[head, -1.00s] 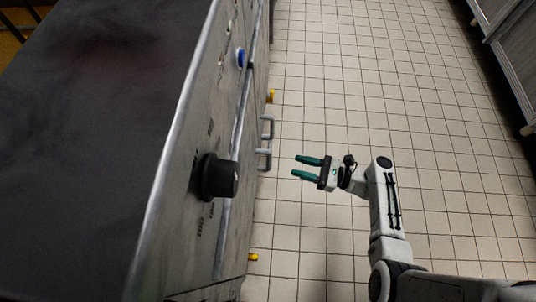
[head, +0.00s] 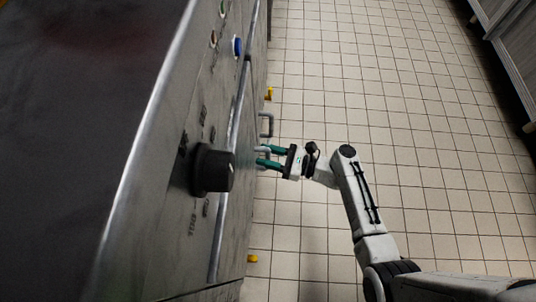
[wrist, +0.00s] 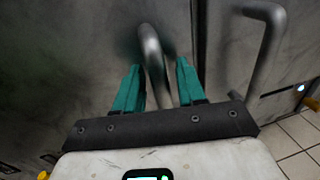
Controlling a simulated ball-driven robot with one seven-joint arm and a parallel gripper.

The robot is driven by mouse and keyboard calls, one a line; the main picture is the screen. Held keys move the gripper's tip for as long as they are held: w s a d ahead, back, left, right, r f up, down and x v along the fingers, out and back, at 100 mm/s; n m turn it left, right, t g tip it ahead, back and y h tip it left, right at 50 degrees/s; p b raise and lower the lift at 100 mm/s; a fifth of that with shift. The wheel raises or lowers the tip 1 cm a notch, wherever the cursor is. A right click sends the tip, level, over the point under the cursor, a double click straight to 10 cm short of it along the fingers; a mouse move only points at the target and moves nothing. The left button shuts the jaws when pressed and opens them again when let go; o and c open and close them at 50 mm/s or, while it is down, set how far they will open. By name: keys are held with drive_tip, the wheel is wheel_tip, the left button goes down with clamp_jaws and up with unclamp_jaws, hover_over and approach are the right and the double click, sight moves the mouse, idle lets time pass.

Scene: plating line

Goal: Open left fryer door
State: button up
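The left fryer door (wrist: 60,50) is a grey metal panel that looks closed, flush beside the seam. Its bar handle (wrist: 152,45) stands out from the panel, between my two teal fingers in the wrist view. My gripper (head: 261,156) is open at the fryer's front, and it also shows in the wrist view (wrist: 158,68). One finger is on each side of the handle, with a gap visible on both sides. In the head view the fingers partly hide this handle.
A second handle (wrist: 268,55), on the neighbouring door, stands to the right across the seam. The fryer front carries a black knob (head: 213,171) and a blue button (head: 237,46). Open tiled floor (head: 400,120) lies to the right, with dark cabinets (head: 515,40) beyond.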

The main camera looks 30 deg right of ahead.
clamp_jaws()
idle(0.5)
